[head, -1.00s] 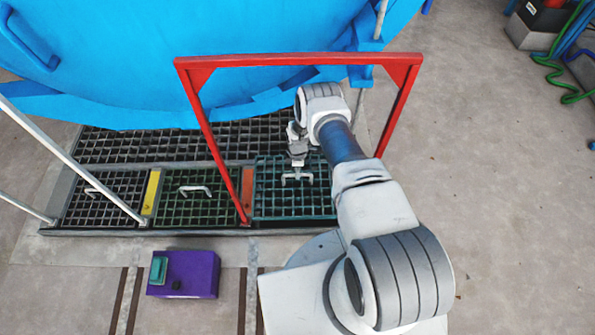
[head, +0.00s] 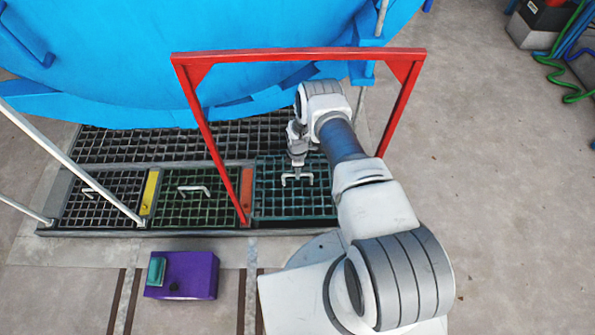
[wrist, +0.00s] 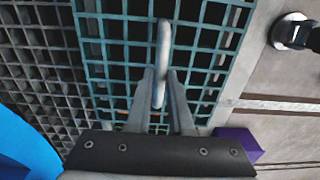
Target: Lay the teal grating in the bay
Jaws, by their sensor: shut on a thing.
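The teal grating (head: 272,203) lies level at the right-hand bay, right of the orange-red divider (head: 247,185). Part of it is hidden by my arm. It also fills the middle of the wrist view (wrist: 116,63). Its pale handle (wrist: 163,50) stands up from the bars. My gripper (wrist: 162,92) is shut on this handle from above; in the head view the gripper (head: 297,168) sits over the grating's middle. I cannot tell whether the grating rests on the bay's bottom or hangs slightly above it.
A red frame (head: 300,56) arches over the bay and my arm. Two dark gratings with handles lie in the left (head: 105,195) and middle (head: 190,210) bays, with a yellow divider (head: 150,192) between. The blue vessel (head: 200,50) stands behind. A purple box (head: 195,275) is on the floor in front.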

